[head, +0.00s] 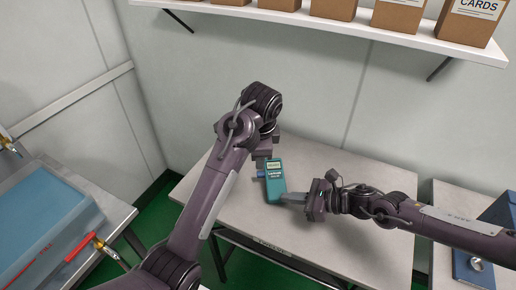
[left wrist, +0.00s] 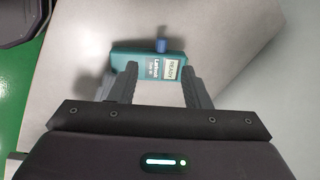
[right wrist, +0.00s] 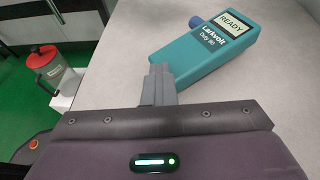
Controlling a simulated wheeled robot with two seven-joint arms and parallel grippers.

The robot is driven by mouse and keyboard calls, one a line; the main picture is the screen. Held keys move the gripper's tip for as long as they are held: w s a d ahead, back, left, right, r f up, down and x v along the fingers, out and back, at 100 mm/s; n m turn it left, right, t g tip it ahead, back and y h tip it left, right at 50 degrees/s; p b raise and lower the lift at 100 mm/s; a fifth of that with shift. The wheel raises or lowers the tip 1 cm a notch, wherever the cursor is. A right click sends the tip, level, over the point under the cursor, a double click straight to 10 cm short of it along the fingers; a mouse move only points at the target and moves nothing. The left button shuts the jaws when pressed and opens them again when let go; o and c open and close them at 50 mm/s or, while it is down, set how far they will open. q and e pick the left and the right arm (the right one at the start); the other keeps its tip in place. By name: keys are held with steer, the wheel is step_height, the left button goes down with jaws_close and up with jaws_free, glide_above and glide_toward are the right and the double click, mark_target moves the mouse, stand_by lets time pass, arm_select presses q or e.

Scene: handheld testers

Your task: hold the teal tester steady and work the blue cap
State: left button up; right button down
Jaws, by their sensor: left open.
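The teal tester (head: 277,182) lies on the grey table under my arms; its screen reads READY in the right wrist view (right wrist: 212,45). The blue cap (left wrist: 161,45) sticks out from one long side of the tester, on the left in the head view (head: 260,174). My left gripper (left wrist: 159,69) is open, its fingers apart at the tester's side opposite the cap in the left wrist view. My right gripper (right wrist: 159,70) is shut with nothing seen between its fingers, its tips close to the tester's lower end. I cannot tell whether they touch it.
A shelf (head: 320,26) with several cardboard boxes runs along the back wall. A blue box with a knob (head: 480,262) stands on a surface at the right. A bench (head: 84,190) is at the left. The tabletop (head: 345,240) around the tester is clear.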

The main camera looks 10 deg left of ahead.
mark_target(258, 177)
arm_select(q)
steer(key=x, duration=1.1)
steer(key=shift+f, duration=0.1)
jaws_close()
stand_by(1.6)
